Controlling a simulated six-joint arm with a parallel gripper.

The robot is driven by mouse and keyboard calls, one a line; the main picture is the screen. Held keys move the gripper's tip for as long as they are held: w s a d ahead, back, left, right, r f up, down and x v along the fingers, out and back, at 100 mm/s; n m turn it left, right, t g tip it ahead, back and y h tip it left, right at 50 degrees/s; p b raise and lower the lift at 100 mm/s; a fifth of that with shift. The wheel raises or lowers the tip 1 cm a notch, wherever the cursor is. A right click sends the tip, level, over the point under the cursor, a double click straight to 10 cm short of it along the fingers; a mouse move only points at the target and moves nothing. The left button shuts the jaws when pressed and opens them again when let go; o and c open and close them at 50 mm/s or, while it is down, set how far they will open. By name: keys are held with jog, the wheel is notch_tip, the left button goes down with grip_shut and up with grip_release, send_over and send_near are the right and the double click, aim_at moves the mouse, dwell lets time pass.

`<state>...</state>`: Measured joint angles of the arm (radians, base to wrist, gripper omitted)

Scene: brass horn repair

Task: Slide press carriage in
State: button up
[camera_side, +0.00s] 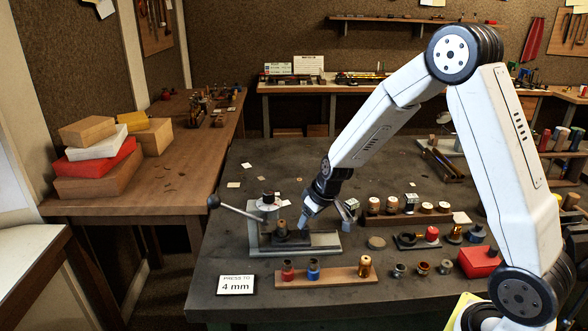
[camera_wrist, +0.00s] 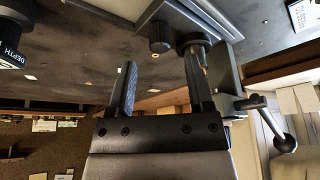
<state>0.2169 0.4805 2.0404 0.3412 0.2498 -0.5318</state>
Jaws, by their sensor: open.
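The press (camera_side: 326,247) stands on the dark bench at the front left, with a grey base and a lever ending in a ball knob (camera_side: 213,201). A dark carriage block (camera_side: 291,238) sits on the base, with a small brass-coloured part (camera_side: 282,227) on it. My gripper (camera_side: 324,220) is open just right of the carriage, low over the base. In the wrist view the two fingers of my gripper (camera_wrist: 162,80) are apart with nothing clearly held. The right finger is close to a dark round part (camera_wrist: 193,43) of the press; contact cannot be told.
A wooden strip (camera_side: 335,276) with red, blue and brass parts lies in front of the press. A "PRESS TO 4 mm" card (camera_side: 237,285) is at the front left. A wooden rack (camera_side: 410,217) of parts and a red box (camera_side: 478,262) are to the right.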

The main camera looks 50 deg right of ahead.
aim_at(291, 234)
jog(key=shift+x, duration=2.2)
grip_shut()
